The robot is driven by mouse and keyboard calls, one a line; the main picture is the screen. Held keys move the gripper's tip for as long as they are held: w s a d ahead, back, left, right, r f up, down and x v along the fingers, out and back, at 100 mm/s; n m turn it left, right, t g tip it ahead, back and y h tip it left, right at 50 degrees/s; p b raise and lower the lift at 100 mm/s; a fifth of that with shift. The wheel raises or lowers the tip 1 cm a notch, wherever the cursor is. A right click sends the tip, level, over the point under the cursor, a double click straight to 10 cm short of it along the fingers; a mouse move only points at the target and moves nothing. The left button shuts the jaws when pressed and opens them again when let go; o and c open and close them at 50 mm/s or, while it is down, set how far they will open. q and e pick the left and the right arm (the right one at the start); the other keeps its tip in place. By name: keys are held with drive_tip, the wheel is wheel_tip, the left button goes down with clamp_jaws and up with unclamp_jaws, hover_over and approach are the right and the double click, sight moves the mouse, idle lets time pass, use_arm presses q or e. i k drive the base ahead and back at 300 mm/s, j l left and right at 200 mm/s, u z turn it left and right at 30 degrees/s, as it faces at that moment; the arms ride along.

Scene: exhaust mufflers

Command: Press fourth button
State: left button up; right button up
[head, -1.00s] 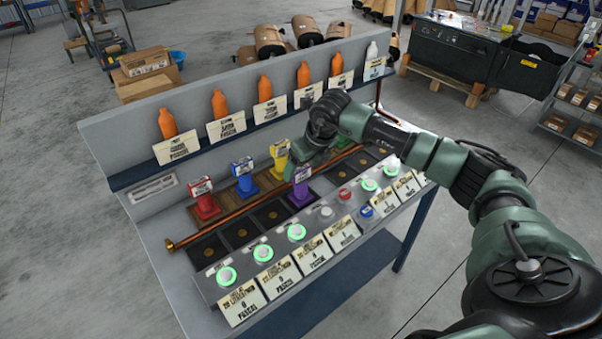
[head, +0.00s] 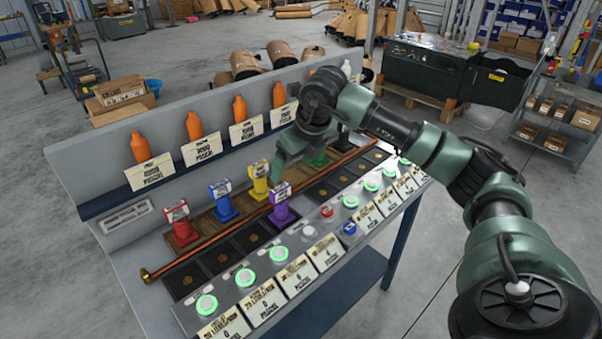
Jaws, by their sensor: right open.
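A sloping panel on the bench carries a row of round buttons. From the left, three green-lit buttons (head: 206,304), (head: 245,277), (head: 278,253) come first, then a pale unlit fourth button (head: 307,231). My left gripper is out of view.
A copper pipe (head: 200,256) runs along the bench behind the dark square pads. Orange bottles (head: 194,127) with cards line the back shelf. Cards hang below the buttons.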

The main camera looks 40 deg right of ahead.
sight(307, 231)
drive_tip(key=z, duration=1.3)
